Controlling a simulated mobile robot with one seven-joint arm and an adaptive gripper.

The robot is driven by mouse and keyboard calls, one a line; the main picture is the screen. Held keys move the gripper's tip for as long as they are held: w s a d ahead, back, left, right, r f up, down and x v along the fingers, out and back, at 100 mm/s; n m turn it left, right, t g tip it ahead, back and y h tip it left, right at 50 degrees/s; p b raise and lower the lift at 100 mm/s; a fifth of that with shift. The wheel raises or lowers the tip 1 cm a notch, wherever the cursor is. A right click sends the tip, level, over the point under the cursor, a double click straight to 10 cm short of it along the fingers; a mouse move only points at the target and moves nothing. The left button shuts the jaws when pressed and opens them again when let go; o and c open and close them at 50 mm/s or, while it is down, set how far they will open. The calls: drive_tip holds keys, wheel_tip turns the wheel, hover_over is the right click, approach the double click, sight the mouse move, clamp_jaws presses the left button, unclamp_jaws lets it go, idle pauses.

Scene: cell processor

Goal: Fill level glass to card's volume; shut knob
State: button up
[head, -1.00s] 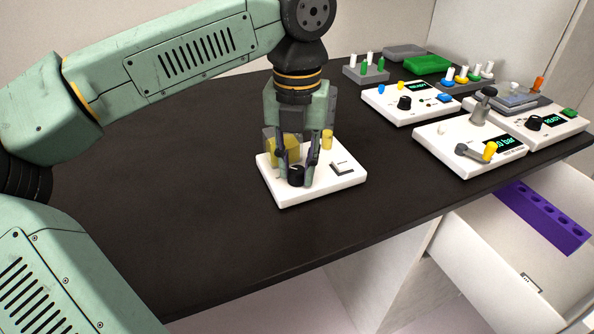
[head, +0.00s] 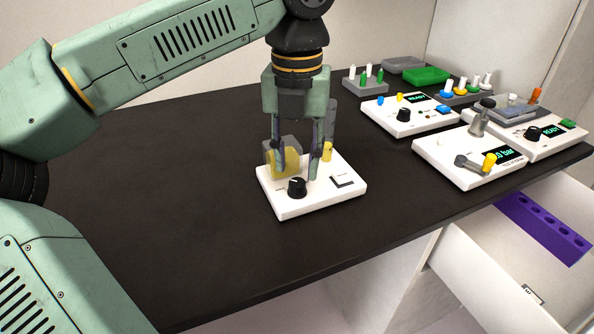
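The white device (head: 318,198) with the black knob (head: 297,187) stands on the dark table, left of the other devices. The knob is bare, with nothing gripping it. Behind it stands a clear vessel with yellow content (head: 286,161), taken to be the level glass; its level cannot be read and a finger partly covers it. A small card or switch plate (head: 343,181) sits at the device's right; its text is too small to read. My gripper (head: 297,176) points down, its fingers apart and empty, above and just behind the knob. A yellow cap (head: 327,152) shows behind the right finger.
To the right stand white devices with displays (head: 468,155), (head: 405,114) and (head: 545,135). Racks with coloured pegs (head: 366,85) and a green block (head: 428,75) lie at the back. An open drawer with a purple rack (head: 545,228) juts out at right. The table's left part is clear.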

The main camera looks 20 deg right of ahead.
sight(298, 182)
wheel_tip(298, 182, up, 8)
drive_tip(key=shift+s, duration=0.1)
idle(0.6)
